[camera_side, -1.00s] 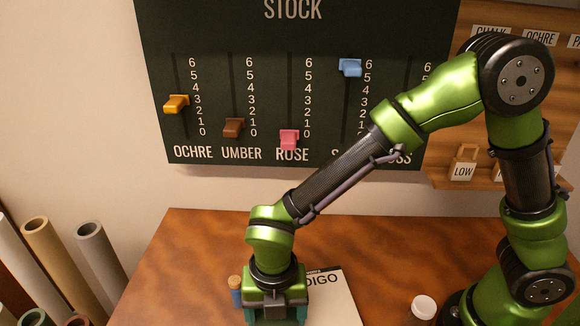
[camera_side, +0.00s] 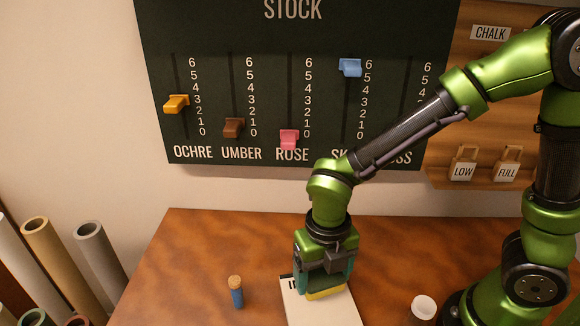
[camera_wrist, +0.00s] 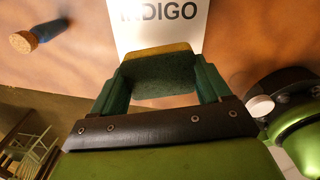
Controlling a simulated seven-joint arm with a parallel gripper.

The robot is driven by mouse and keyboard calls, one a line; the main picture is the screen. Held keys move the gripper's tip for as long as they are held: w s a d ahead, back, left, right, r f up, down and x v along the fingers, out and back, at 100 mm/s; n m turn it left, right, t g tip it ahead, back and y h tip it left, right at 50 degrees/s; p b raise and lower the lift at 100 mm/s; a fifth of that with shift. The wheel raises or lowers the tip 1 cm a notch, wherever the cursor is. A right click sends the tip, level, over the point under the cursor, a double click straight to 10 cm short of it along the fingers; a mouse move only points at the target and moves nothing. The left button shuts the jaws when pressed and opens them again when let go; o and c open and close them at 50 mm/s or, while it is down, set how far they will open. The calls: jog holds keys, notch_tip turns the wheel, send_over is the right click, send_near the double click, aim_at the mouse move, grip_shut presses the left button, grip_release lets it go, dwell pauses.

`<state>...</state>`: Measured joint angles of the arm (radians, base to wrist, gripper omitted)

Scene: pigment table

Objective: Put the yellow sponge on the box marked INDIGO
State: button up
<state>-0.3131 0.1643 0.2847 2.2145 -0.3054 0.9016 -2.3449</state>
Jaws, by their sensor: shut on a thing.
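My gripper (camera_side: 325,274) is shut on the yellow sponge (camera_side: 326,294), which has a yellow layer and a dark green layer. In the wrist view the sponge (camera_wrist: 157,76) is between my fingers, with its yellow edge facing the box. The white box marked INDIGO (camera_side: 322,312) lies on the table, and in the wrist view its label (camera_wrist: 162,30) is readable. The sponge is over the box's back part in the side view. I cannot tell whether it touches the box. My gripper hides part of the lettering in the side view.
A blue bottle with a cork (camera_side: 236,292) stands left of the box. A small white-topped container (camera_side: 423,307) is to the right, near my base. The STOCK board (camera_side: 290,90) with sliders hangs on the wall behind.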

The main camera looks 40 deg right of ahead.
aim_at(319, 303)
jog(key=shift+f, duration=2.65)
jog(key=o, duration=1)
jog(key=shift+f, duration=0.1)
jog(key=shift+c, duration=0.2)
